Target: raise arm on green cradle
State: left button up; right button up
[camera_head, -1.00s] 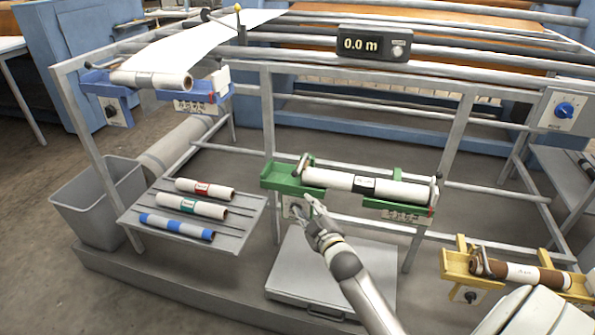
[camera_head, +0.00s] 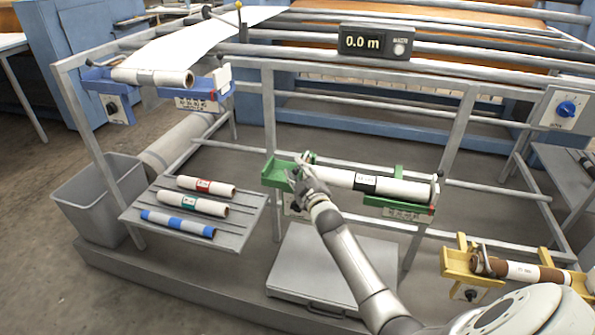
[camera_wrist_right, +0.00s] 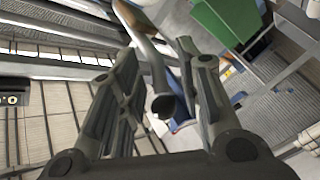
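The green cradle (camera_head: 275,174) holds a white roll with a dark label (camera_head: 400,188) at mid-height on the frame. Its small grey arm (camera_head: 308,157) is at the left end of the roll, largely hidden by my gripper. My right gripper (camera_head: 303,172) is at that end, in front of the cradle. In the right wrist view, a curved grey bar (camera_wrist_right: 152,60), which looks like the cradle arm, runs between my two spread fingers (camera_wrist_right: 158,48). Neither finger clearly presses on it. Green cradle metal (camera_wrist_right: 225,15) shows beyond. My left gripper is out of view.
A blue cradle (camera_head: 130,100) with a roll is at upper left, a yellow cradle (camera_head: 457,262) with a brown roll at lower right. A slatted shelf (camera_head: 245,215) holds several rolls. A grey bin (camera_head: 85,205) stands left. Frame posts flank the green cradle.

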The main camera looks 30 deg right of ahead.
jog(key=shift+w+d, duration=0.1)
jog(key=shift+w, duration=0.3)
jog(key=shift+f, duration=0.1)
grip_shut()
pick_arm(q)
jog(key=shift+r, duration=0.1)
